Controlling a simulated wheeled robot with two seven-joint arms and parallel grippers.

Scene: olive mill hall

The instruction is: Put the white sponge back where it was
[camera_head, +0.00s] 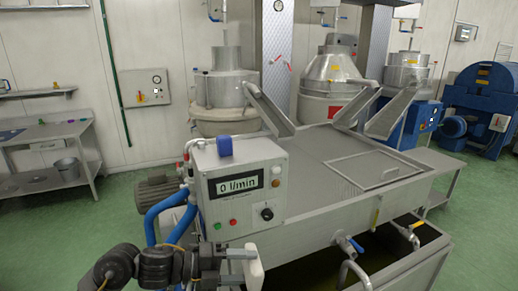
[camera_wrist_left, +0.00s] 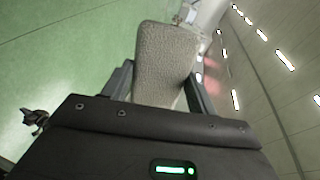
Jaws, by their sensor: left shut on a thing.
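My left gripper (camera_head: 246,268) comes in from the lower left of the head view and is shut on the white sponge (camera_head: 254,272), in front of the control box of the steel machine. In the left wrist view the sponge (camera_wrist_left: 165,62) stands up between the two fingers of the gripper (camera_wrist_left: 160,88), its porous face towards the camera. My right gripper is not in view.
The steel machine's flat top (camera_head: 320,155) spreads to the right of the control box, with chutes behind. Valves and an open trough are at the lower right. A steel table (camera_head: 45,135) with small items and a bucket (camera_head: 67,168) stands at the left.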

